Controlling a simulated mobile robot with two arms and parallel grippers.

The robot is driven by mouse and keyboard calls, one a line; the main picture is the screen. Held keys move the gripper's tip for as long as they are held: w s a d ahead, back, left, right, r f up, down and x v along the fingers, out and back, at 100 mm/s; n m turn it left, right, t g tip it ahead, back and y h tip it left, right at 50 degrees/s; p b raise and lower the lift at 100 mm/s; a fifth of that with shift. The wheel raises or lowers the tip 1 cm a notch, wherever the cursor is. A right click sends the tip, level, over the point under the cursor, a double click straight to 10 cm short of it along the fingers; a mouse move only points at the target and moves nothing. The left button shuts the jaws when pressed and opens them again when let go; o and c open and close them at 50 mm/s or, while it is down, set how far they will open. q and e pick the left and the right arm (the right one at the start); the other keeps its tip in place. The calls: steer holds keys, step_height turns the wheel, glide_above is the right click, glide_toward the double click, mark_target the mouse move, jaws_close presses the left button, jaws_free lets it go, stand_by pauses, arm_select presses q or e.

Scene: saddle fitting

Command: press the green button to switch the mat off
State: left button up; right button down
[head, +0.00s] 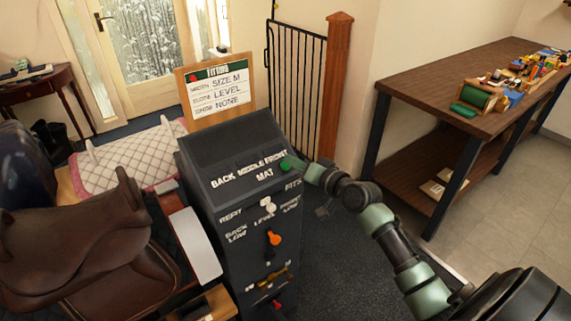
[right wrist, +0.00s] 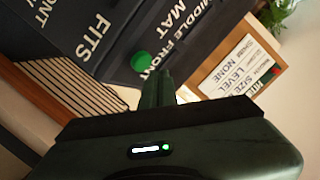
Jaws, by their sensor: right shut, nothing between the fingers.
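The green button (head: 286,162) is on the sloped top of the dark console (head: 232,150), by the words FRONT and MAT. The round button also shows in the right wrist view (right wrist: 141,61), just beyond my fingertips. My right gripper (head: 303,168) is shut and empty, reaching in from the right beside the button. Its closed fingers show in the right wrist view (right wrist: 157,86). I cannot tell whether the fingertips touch the button. My left gripper is not in view. I cannot make out the mat itself.
A brown saddle (head: 90,245) stands at the left, with a white quilted pad (head: 125,158) behind it. A sign board (head: 217,88) stands behind the console. An orange-handled lever (head: 273,238) is on the console front. A wooden workbench (head: 440,85) is at the right.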

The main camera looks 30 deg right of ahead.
steer(key=s+r+p, duration=0.3)
steer(key=r+p, duration=0.2)
steer(key=shift+s+d, duration=0.15)
steer(key=shift+s, duration=0.05)
stand_by(0.4)
